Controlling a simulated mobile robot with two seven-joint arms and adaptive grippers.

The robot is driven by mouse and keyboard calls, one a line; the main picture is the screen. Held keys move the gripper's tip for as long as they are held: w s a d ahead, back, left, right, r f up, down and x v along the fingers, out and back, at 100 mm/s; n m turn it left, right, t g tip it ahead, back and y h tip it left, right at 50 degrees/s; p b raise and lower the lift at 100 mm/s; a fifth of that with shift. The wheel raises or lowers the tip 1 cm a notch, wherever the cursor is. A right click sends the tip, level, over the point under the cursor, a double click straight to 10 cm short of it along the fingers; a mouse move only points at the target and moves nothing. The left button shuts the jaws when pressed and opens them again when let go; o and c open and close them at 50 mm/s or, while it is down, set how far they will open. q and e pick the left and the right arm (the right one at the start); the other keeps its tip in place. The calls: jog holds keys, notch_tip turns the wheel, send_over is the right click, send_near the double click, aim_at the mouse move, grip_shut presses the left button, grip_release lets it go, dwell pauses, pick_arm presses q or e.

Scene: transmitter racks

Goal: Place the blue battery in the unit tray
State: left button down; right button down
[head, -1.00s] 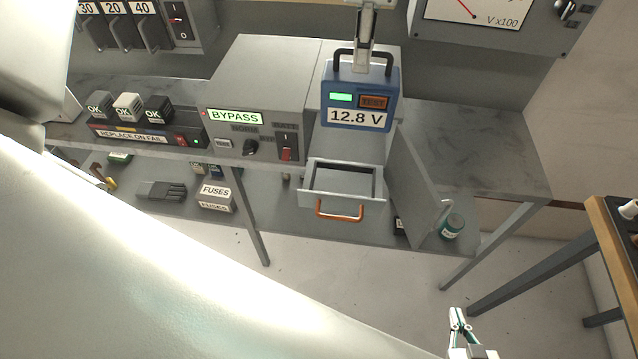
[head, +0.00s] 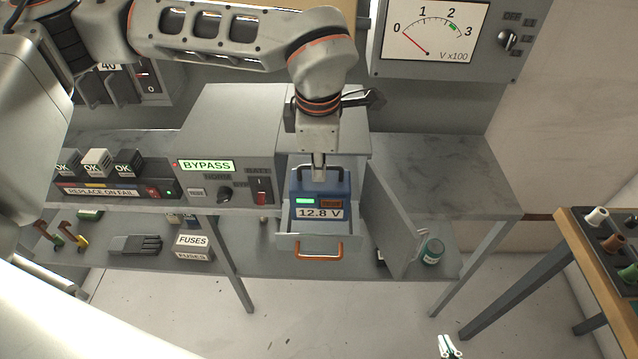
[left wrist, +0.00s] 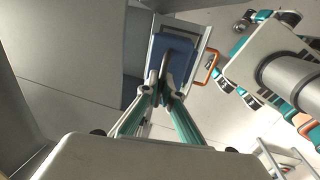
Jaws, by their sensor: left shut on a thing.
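The blue battery (head: 320,196), with a green light and a "12.8 V" label, is upright at the open unit tray (head: 318,245). The tray's front wall hides its lower end, so I cannot tell whether it rests on the tray floor. My left gripper (head: 319,172) comes from above and is shut on the battery's dark handle. In the left wrist view, the gripper (left wrist: 163,92) grips the handle above the blue battery (left wrist: 170,50), with the tray's pale rim (left wrist: 205,42) beside it. My right gripper (head: 448,347) shows only its tips at the bottom edge.
The grey unit with the BYPASS sign (head: 206,165) stands left of the tray. An open grey door (head: 396,215) stands close on the tray's right. A green-labelled jar (head: 433,251) is on the lower shelf. The upper bench (head: 450,175) at right is clear.

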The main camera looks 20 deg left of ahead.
aim_at(319, 184)
pick_arm(q)
jog(key=shift+f, duration=2.45)
jog(key=c, duration=2.6)
grip_release()
jog(key=shift+f, duration=0.2)
jog(key=o, duration=0.4)
jog(key=shift+c, duration=0.2)
jog(key=shift+r, duration=0.1)
jog(key=shift+r, duration=0.3)
notch_tip(319, 184, up, 11)
jog(key=s, duration=0.2)
jog(key=shift+s+d+r+b, duration=0.2)
jog(key=shift+d+b, duration=0.1)
jog(key=shift+b, duration=0.1)
